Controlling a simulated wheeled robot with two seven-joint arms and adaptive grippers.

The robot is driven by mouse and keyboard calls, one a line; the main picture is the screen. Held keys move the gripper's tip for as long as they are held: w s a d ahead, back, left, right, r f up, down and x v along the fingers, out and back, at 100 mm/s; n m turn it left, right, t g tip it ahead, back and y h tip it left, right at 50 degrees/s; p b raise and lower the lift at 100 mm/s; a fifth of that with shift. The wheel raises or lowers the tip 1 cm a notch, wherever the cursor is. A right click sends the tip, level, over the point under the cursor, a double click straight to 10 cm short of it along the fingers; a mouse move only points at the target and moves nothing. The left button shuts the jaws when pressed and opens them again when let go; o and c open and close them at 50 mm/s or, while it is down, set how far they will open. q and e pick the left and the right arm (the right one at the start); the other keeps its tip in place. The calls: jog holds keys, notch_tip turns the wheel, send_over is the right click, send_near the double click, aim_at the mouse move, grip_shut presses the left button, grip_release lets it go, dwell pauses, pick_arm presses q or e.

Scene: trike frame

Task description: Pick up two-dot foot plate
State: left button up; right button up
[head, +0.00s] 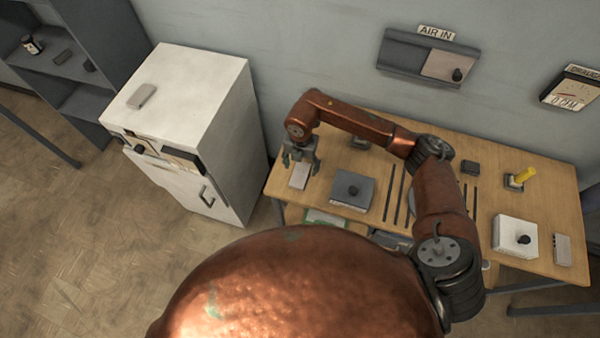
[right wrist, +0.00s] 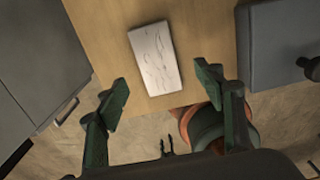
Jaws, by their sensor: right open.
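A pale rectangular plate (head: 299,175) lies flat at the left end of the wooden table. It also shows in the right wrist view (right wrist: 153,58), with faint marks on its face; I cannot make out dots. My right gripper (head: 301,158) is open just above this plate, fingers pointing down. In the right wrist view the two green fingertips (right wrist: 164,87) stand apart near the plate's near end, with nothing held. A similar grey plate (head: 562,249) lies at the table's right end; no dots are readable on it. My left gripper is out of view.
A dark box with a knob (head: 352,190) sits right of the plate. Thin dark rods (head: 398,196), a white box (head: 516,236) and a yellow-handled item (head: 520,178) are farther right. A white cabinet (head: 217,142) stands left of the table, with a gap between.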

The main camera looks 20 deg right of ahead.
aim_at(300, 174)
jog(key=shift+w+a+f, duration=0.1)
jog(key=shift+w+f, duration=0.1)
jog(key=shift+f, duration=0.4)
jog(key=shift+w+a+f, duration=0.1)
jog(key=shift+w+f, duration=0.05)
jog(key=shift+f, duration=1.15)
jog(key=shift+d+f, duration=0.1)
jog(key=shift+f, duration=0.7)
jog(key=shift+s, duration=0.1)
jog(key=c, duration=1.4)
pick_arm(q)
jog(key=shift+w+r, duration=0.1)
pick_arm(e)
jog(key=shift+c, duration=0.4)
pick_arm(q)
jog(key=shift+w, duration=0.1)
pick_arm(e)
jog(key=shift+r, duration=0.1)
